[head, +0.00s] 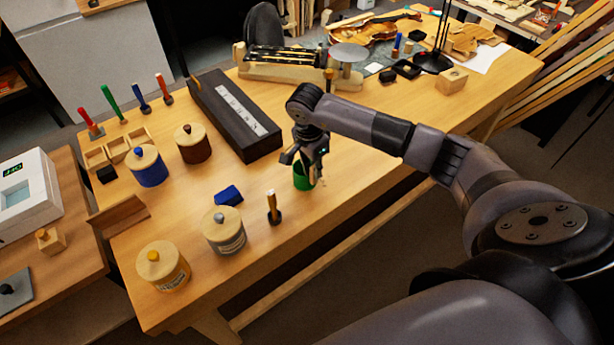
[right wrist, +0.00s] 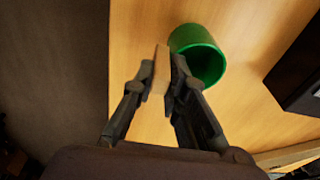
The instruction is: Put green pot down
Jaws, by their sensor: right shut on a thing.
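The green pot (head: 304,181) is below my right gripper (head: 308,156) near the front edge of the bench in the head view. The right wrist view shows the open-topped green pot (right wrist: 193,38) beside the fingertips of my right gripper (right wrist: 163,70). The fingers are closed around a tan piece at the pot's side, which looks like its handle. I cannot tell whether the pot's base touches the bench top. My left gripper is not in view.
A dark long case (head: 235,112) lies behind the pot.

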